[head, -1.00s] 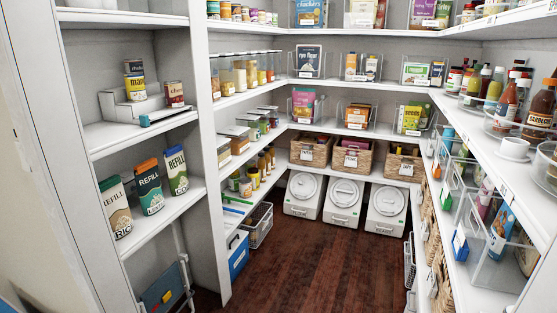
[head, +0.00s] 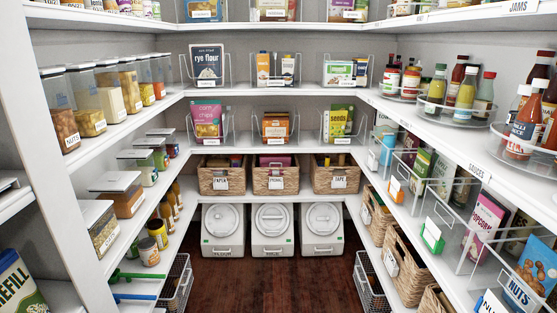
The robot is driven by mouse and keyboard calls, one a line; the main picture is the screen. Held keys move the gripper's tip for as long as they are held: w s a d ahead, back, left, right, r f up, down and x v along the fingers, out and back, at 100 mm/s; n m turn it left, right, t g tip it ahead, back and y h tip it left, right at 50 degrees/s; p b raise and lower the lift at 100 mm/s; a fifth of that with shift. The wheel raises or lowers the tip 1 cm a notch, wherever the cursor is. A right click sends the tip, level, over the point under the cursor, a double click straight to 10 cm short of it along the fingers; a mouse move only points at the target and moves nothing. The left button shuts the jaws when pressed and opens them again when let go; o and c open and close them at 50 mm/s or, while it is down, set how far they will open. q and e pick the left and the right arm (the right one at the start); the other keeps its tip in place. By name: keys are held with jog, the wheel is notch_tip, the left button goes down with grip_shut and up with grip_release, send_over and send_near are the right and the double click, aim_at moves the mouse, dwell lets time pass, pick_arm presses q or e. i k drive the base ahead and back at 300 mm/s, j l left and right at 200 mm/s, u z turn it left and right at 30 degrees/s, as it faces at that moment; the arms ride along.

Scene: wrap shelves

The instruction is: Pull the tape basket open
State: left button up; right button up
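The tape basket (head: 322,184) is a woven wicker basket with a white label that appears to read TAPE. It is the rightmost of three wicker baskets on the low back shelf, above the white bins. It sits in line with the other two, its front near the shelf edge. Neither of my grippers is in view.
Two similar baskets, a left one (head: 207,180) and a middle one (head: 288,184), stand beside it. White lidded bins (head: 320,223) stand below. The dark wood floor (head: 270,285) is clear in the middle. Side shelves and wire baskets (head: 372,285) flank it.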

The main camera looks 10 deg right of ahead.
aim_at(325, 180)
jog(key=i+z, duration=0.2)
jog(key=i, duration=1.5)
